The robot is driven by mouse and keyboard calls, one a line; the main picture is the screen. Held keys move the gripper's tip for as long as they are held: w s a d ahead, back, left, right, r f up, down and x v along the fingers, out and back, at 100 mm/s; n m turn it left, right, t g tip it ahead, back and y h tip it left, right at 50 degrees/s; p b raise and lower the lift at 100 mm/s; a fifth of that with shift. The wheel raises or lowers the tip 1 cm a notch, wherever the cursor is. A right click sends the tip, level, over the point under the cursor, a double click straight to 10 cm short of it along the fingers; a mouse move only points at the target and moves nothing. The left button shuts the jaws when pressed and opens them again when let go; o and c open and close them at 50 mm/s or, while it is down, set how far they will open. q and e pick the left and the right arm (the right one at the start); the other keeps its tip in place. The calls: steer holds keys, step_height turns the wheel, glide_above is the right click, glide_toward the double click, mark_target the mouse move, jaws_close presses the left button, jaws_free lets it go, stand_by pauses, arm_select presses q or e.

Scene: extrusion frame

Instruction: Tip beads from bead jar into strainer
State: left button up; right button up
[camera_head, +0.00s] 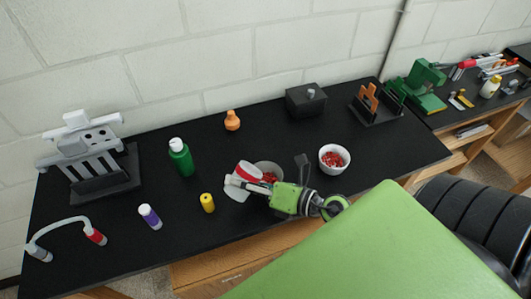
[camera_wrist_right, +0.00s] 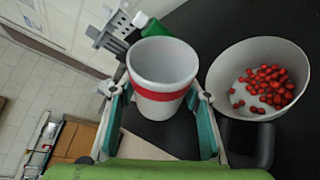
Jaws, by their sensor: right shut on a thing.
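My right gripper (camera_head: 245,183) is shut around the bead jar (camera_head: 248,170), a white cup with a red band. In the right wrist view the jar (camera_wrist_right: 165,92) sits between the two fingers, its mouth facing the camera; I see no beads inside. The strainer (camera_head: 258,165) is a pale bowl with a dark handle, right behind the jar and partly hidden by it and my gripper. In the right wrist view the strainer (camera_wrist_right: 225,75) stands close to the right of the jar, with several red beads (camera_wrist_right: 266,88) in it. My left gripper is not in view.
A white bowl (camera_head: 322,166) with red pieces stands right of the strainer. A yellow bottle (camera_head: 207,202), purple-labelled bottle (camera_head: 150,217) and green bottle (camera_head: 180,158) stand to the left. An orange object (camera_head: 232,120) and black box (camera_head: 306,100) stand at the back.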

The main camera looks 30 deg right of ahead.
mark_target(236, 195)
steer(key=shift+a+r+n+h+p, duration=0.15)
steer(key=shift+r+n+h+p, duration=0.5)
steer(key=shift+p, duration=1.85)
steer(key=shift+a+f+n+h, duration=0.15)
steer(key=shift+a+f+n, duration=0.1)
steer(key=shift+f+n, duration=0.25)
steer(key=shift+a+f+n+h, duration=0.1)
steer(key=shift+a+f+n, duration=0.15)
steer(key=shift+f, duration=0.45)
steer(key=shift+s+a+f+n+h, duration=0.2)
steer(key=shift+a+f+n+h, duration=0.5)
steer(key=shift+f, duration=0.3)
steer(key=shift+s+a+f+n+h, duration=0.15)
steer(key=shift+a+n+h, duration=0.25)
steer(key=shift+a+n, duration=0.25)
steer(key=shift+a+r+n+h, duration=0.35)
steer(key=shift+r+n+h, duration=0.1)
steer(key=shift+n, duration=0.2)
steer(key=shift+a, duration=0.15)
